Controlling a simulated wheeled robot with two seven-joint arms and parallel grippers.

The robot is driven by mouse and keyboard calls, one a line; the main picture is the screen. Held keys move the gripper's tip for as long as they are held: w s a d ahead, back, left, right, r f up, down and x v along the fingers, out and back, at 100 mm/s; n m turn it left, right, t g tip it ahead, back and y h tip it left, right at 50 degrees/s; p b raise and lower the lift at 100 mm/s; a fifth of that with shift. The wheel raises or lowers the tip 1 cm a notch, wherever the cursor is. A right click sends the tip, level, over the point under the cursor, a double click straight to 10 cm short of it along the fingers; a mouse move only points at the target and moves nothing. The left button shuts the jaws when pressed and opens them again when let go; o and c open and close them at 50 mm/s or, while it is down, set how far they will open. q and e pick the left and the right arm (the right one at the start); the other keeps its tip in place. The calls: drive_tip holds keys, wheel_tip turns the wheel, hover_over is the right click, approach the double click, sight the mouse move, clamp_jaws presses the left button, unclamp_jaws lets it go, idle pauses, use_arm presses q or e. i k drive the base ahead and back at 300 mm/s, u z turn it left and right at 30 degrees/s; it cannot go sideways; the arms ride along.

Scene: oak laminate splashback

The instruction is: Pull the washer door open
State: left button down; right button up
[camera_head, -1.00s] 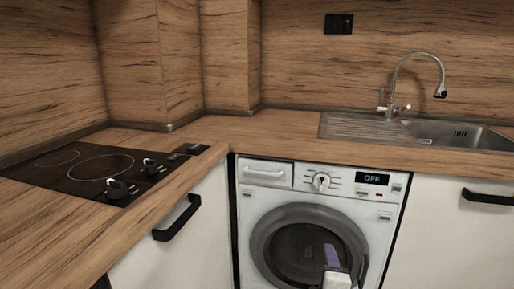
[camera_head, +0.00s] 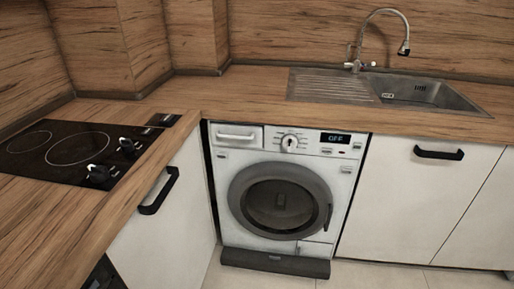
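The white washer (camera_head: 338,190) stands under the wooden counter, to the right of the corner. Its round grey door (camera_head: 240,190) looks shut, flush with the front, with dark glass in the middle. A dark handle (camera_head: 328,216) shows at the right edge of the door ring. The panel above has a round knob (camera_head: 289,143) and a lit display (camera_head: 335,138). Neither of my grippers is in the head view.
A cooktop (camera_head: 60,155) with knobs is set in the left counter, above a white cabinet with a black handle (camera_head: 159,190). A sink (camera_head: 425,92) and tap are at the upper right, above white cabinets (camera_head: 390,195). Tiled floor (camera_head: 375,275) before the washer is clear.

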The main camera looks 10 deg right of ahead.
sight(320, 216)
drive_tip(key=u, duration=0.05)
drive_tip(key=k, duration=0.55)
drive_tip(key=z, duration=1)
drive_tip(key=i, duration=1.55)
drive_tip(key=u, duration=0.95)
